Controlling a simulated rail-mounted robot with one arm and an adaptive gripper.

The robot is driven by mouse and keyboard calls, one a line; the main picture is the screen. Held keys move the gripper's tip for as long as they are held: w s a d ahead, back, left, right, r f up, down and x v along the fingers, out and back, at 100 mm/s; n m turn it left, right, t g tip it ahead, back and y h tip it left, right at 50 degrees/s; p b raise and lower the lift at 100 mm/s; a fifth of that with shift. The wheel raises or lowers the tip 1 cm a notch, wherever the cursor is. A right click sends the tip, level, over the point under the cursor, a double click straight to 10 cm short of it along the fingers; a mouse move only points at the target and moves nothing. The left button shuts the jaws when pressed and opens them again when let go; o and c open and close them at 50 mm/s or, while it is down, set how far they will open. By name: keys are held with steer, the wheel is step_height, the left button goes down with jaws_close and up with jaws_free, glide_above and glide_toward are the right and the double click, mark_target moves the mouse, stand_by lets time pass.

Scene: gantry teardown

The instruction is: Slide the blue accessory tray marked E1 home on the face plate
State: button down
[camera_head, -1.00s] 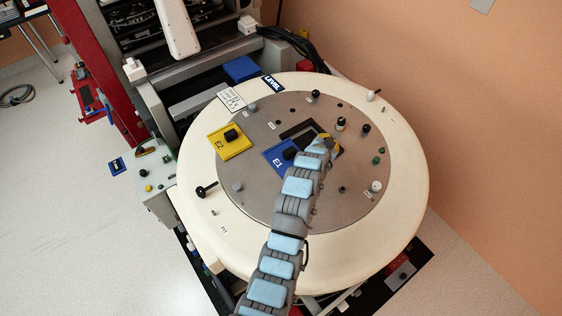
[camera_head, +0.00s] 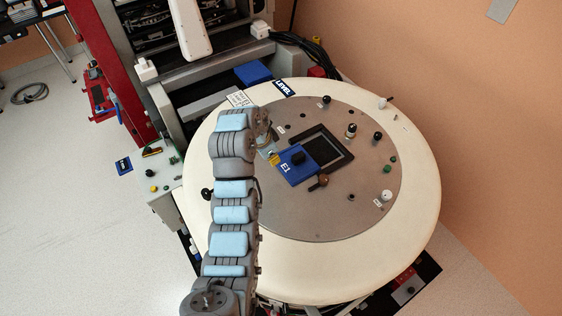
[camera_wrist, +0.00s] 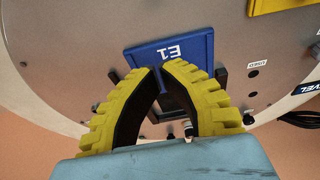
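The blue tray marked E1 (camera_head: 291,174) lies on the grey face plate (camera_head: 345,215), beside a dark rectangular opening (camera_head: 333,144) and overlapping its left side. Its black knob (camera_head: 298,157) stands clear of the fingers in the head view. The blue tray also shows in the wrist view (camera_wrist: 190,50), with its label upside down. My gripper (camera_head: 274,159) is at the tray's left edge in the head view. In the wrist view my yellow gripper fingers (camera_wrist: 163,67) bend inward with tips nearly together, holding nothing visible. They hide part of the tray and opening.
Several small knobs stand on the plate, including a brown one (camera_head: 322,181) by the tray's lower corner and a black-topped one (camera_head: 351,130) right of the opening. A yellow tray (camera_wrist: 285,4) shows at the wrist view's top edge. The plate's lower right is largely clear.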

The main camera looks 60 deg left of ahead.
mark_target(291, 168)
steer(key=b+x, duration=0.3)
steer(key=x, duration=0.2)
steer(key=shift+f, duration=0.15)
steer(key=p+x, duration=0.1)
steer(key=x, duration=0.3)
steer(key=shift+w+f, duration=0.15)
steer(key=shift+w, duration=0.05)
steer(key=shift+w+a+p, duration=0.2)
steer(key=shift+w+p, duration=0.25)
steer(key=shift+w, duration=0.3)
steer(key=shift+w+a, duration=0.1)
steer(key=shift+w, duration=1)
